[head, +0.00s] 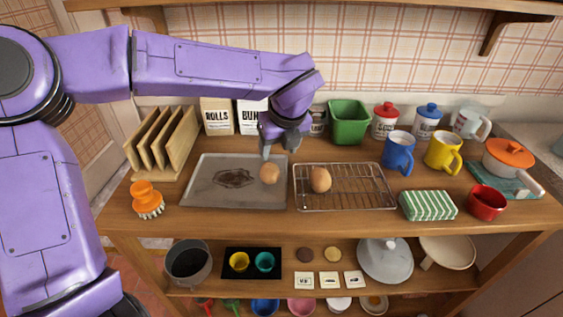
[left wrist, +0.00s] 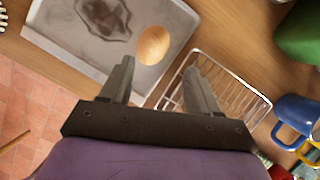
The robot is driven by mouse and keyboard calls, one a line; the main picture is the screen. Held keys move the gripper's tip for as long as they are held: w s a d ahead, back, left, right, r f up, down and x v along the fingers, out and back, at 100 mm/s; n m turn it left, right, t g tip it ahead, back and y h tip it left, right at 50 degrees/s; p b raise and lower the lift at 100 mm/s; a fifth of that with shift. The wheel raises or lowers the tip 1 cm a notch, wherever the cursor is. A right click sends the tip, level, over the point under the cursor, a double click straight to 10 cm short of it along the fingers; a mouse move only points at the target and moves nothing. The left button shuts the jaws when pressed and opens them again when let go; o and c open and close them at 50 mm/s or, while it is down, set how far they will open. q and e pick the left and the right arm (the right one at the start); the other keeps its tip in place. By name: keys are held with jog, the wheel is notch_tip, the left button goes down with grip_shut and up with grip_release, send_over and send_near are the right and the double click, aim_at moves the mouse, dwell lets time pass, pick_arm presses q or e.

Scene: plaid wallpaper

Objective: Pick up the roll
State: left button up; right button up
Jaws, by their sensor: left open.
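A brown roll (head: 270,174) lies on the right part of a grey baking tray (head: 215,200). A second brown roll (head: 320,180) sits on the left part of a wire cooling rack (head: 365,188). My left gripper (head: 280,150) is open and empty, above and just behind the tray roll, apart from it. In the left wrist view the tray roll (left wrist: 154,45) lies beyond the two spread fingers (left wrist: 158,72), on the tray (left wrist: 95,50). The rack (left wrist: 230,95) also shows there, but I cannot see its roll. My right gripper is out of view.
A wooden rack (head: 163,140) and orange brush (head: 147,198) stand left. Bags (head: 218,116), a green bin (head: 349,121) and canisters (head: 385,119) line the back. Blue (head: 399,152) and yellow mugs (head: 443,150), a striped cloth (head: 428,205) and red cup (head: 486,202) stand right.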

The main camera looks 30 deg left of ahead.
aim_at(271, 168)
pick_arm(q)
jog(key=f, duration=0.1)
jog(key=a+f, duration=0.1)
jog(key=f, duration=0.1)
jog(key=shift+s+a+f, duration=0.2)
jog(key=shift+s+a, duration=0.1)
jog(key=shift+s, duration=0.05)
jog(key=p+x, duration=0.1)
jog(key=x, duration=0.4)
jog(key=shift+w+f, duration=0.15)
jog(key=shift+f, duration=0.2)
jog(key=c, duration=0.7)
